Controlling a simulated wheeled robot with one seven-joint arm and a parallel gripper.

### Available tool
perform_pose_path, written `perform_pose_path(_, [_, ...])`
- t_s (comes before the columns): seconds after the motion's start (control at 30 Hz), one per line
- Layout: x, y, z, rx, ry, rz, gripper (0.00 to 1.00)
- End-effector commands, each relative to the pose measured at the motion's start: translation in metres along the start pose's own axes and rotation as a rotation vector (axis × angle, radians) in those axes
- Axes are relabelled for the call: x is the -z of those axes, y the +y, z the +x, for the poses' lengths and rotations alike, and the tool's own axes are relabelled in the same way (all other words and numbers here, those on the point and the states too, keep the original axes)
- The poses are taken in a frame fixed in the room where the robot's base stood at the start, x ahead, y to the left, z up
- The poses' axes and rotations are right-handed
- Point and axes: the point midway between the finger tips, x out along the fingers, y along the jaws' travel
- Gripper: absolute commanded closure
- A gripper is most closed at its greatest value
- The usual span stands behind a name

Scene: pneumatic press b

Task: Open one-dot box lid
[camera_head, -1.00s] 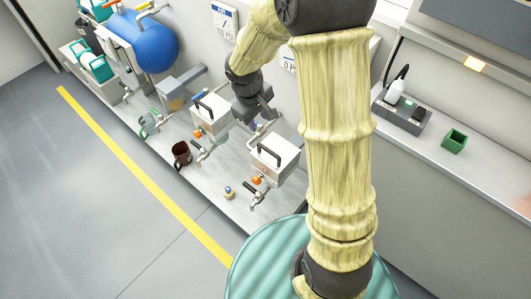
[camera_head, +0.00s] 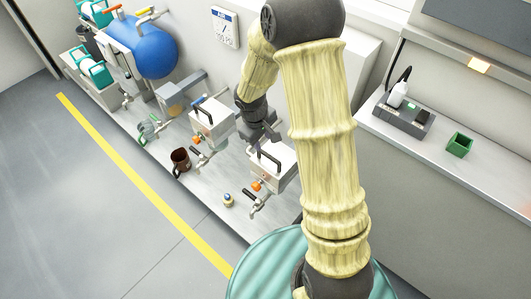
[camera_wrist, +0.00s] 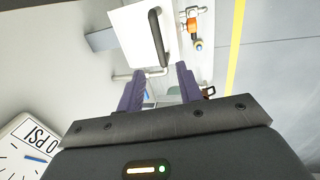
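Two white boxes with black lid handles stand on the long bench in the head view: one on the left (camera_head: 211,122) and one on the right (camera_head: 272,165). I cannot make out dots on either, so I cannot tell which is the one-dot box. My gripper (camera_head: 262,132) is between and behind them, partly hidden by my arm. In the wrist view my gripper (camera_wrist: 160,88) is open and empty, its dark fingers apart. A white box (camera_wrist: 143,35) with a black handle (camera_wrist: 158,36) lies beyond the fingertips, apart from them.
Orange-handled valves (camera_head: 257,187) stick out from the boxes' fronts. A brown mug (camera_head: 181,160) and a small round button (camera_head: 228,200) are on the bench. A blue tank (camera_head: 152,52) stands at the far left.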

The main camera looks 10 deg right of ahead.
Motion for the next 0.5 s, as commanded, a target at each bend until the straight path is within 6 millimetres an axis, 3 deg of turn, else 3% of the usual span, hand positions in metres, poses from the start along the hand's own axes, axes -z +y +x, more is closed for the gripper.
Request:
perform_pose_path(0.3, [-0.001,-0.001,0.060,0.001,-0.003,-0.001,0.64])
perform_pose_path(0.5, [0.000,0.000,0.081,0.000,-0.001,0.000,0.64])
